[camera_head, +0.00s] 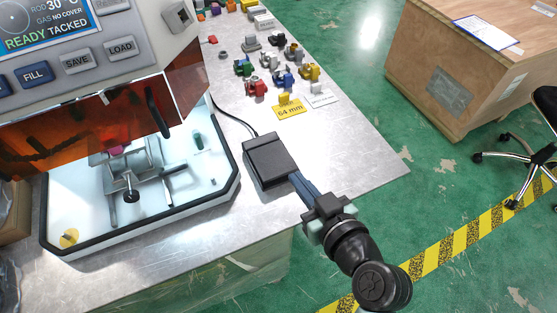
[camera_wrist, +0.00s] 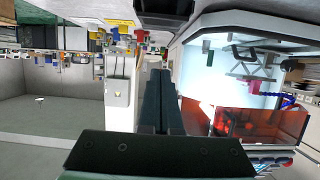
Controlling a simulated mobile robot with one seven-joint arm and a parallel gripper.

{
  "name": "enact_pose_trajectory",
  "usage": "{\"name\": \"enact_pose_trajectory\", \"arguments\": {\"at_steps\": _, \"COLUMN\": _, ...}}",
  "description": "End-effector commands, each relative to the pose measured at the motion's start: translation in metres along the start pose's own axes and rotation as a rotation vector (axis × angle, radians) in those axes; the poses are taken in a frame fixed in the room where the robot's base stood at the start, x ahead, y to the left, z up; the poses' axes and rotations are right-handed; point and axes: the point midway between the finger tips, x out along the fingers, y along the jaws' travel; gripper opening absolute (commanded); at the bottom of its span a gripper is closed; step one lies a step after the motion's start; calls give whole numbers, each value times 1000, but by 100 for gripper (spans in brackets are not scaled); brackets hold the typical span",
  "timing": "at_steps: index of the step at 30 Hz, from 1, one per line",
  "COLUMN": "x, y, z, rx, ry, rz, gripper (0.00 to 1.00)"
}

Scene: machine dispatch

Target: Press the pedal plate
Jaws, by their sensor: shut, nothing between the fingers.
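The pedal (camera_head: 268,158) is a dark grey, box-like unit with a flat plate on top. It lies on the metal table to the right of the machine, with a black cable running from its back. My gripper (camera_head: 294,179) is shut and empty, its fingers reaching the pedal's front right edge; I cannot tell whether they touch it. In the wrist view the shut fingers (camera_wrist: 164,85) point at a dark block (camera_wrist: 165,8) at the top edge, which appears to be the pedal.
The machine (camera_head: 135,200), with a lit tray, orange shield and panel reading "READY TACKED", stands at left. Several coloured clamps (camera_head: 285,75) and a yellow "64 mm" card (camera_head: 289,109) lie behind the pedal. The table right of the pedal is bare. A wooden crate (camera_head: 450,80) stands beyond.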

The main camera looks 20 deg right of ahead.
Motion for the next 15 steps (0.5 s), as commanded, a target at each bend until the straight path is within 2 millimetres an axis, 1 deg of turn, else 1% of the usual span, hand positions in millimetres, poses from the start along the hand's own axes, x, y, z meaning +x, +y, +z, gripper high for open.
{"name": "enact_pose_trajectory", "arguments": {"at_steps": 8, "x": 2, "y": 0, "z": 0, "rx": 0, "ry": 0, "rz": 0, "gripper": 0}}
{"name": "enact_pose_trajectory", "arguments": {"at_steps": 11, "x": 10, "y": 0, "z": 0, "rx": 1, "ry": 1, "rz": 0, "gripper": 0}}
{"name": "enact_pose_trajectory", "arguments": {"at_steps": 15, "x": 32, "y": 0, "z": 0, "rx": 1, "ry": 1, "rz": -1, "gripper": 0}}
